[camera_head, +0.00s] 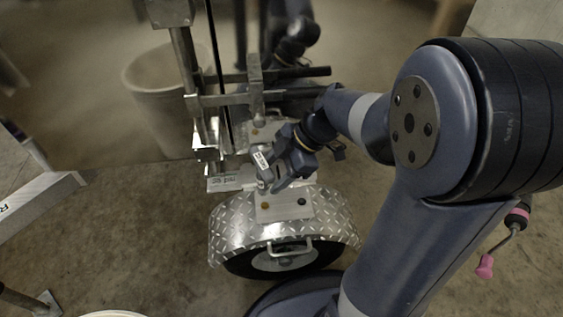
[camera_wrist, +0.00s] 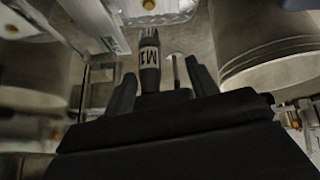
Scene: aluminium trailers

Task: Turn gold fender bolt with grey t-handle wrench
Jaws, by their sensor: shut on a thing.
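My gripper (camera_head: 284,168) is in the middle of the head view, above and behind the diamond-plate fender (camera_head: 235,225). It is shut on a dark grey tool with a white label (camera_head: 262,159), taken to be the grey t-handle wrench. The wrist view shows this tool (camera_wrist: 149,68) between the two fingers of my gripper (camera_wrist: 163,78), with its label reading "M1". The tool's crossbar is not clear. The gold bolt (camera_head: 265,206) is on the plate on top of the fender, just below the tool and apparently apart from it. A gold bolt head (camera_wrist: 148,4) shows at the wrist view's top edge.
A dark bolt (camera_head: 302,202) is right of the gold one. A handle (camera_head: 290,247) stands out over the wheel (camera_head: 283,262). Metal trailer bars rise behind my gripper. A pale bin (camera_head: 160,95) stands back left. A pink-tipped tool (camera_head: 484,267) is at right.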

